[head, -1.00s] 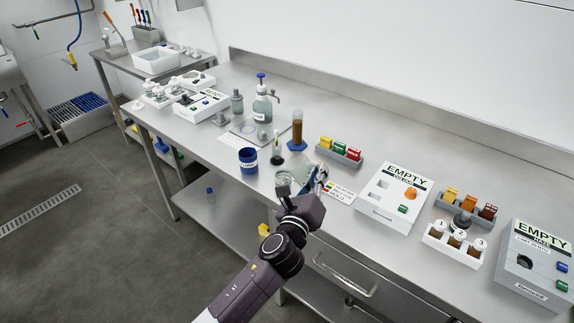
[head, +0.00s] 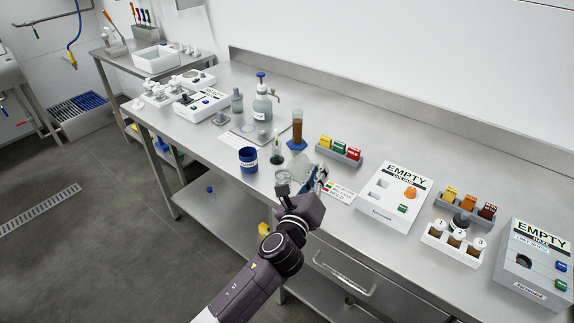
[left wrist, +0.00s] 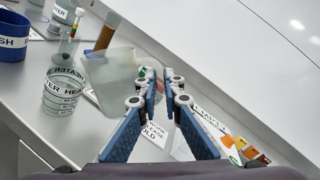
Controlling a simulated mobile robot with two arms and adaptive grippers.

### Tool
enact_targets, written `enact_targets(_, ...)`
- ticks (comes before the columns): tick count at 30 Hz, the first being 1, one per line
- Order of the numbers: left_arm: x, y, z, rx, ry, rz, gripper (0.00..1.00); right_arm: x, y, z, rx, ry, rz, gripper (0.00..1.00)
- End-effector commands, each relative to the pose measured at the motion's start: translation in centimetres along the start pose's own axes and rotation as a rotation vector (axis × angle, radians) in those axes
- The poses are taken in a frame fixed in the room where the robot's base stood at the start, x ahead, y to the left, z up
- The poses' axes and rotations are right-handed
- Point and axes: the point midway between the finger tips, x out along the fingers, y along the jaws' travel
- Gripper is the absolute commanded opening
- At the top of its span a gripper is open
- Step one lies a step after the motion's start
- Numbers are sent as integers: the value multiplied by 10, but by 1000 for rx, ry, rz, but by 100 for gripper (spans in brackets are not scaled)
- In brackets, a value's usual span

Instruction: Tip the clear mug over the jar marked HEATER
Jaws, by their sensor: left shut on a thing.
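The clear mug (head: 302,168) is held up at the front of the bench, and in the left wrist view the mug (left wrist: 108,76) leans over beside the jar. My left gripper (head: 319,180) is shut on it at its right side; in the left wrist view the fingertips (left wrist: 161,78) meet at the mug's edge, and the exact grip is hard to see. The clear jar marked HEATER (left wrist: 62,93) stands upright on the bench, just left of the mug; it also shows in the head view (head: 283,184), partly hidden by my gripper. I cannot tell what the mug holds. My right gripper is not in view.
A blue cup (head: 248,159) stands left of the jar. A tube of brown liquid (head: 297,130) and a small flask (head: 276,155) stand behind. A label card (head: 342,193) and a white EMPTY box (head: 394,198) are to the right. The bench's front edge is close.

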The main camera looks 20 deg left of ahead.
Motion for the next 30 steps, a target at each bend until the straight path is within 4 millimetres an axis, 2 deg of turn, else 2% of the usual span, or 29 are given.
enact_targets(30, 0, -1, 4, -29, -1, -1, 0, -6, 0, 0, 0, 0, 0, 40)
